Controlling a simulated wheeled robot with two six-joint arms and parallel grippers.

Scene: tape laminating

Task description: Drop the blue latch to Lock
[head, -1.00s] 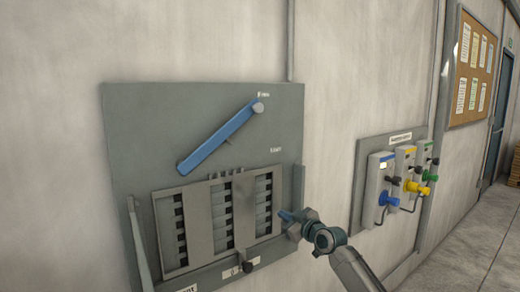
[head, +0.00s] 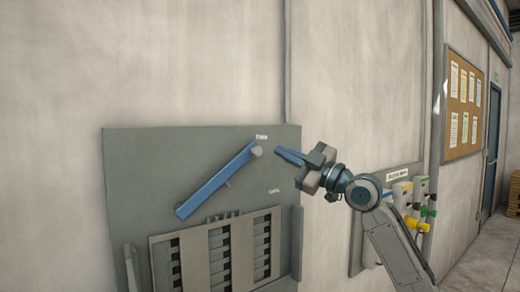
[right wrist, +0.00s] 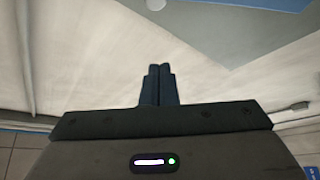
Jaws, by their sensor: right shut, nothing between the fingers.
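The blue latch (head: 218,180) is a long bar on the grey wall panel (head: 125,160). It slants from a pale round pivot (head: 257,151) at its upper right down to its lower left end. In the right wrist view a strip of the latch (right wrist: 275,4) shows at the top right edge, and the pivot (right wrist: 155,4) at the top. My right gripper (head: 279,152) is shut and empty, just right of the pivot with its fingers pointing left. It looks apart from the latch. My left gripper is out of view.
Below the latch, the panel carries a slotted rack (head: 220,255) with a raised frame. Small valve units with yellow and green handles (head: 415,222) hang on the wall behind my right arm. A notice board (head: 463,110) is farther right. The wall above the panel is bare.

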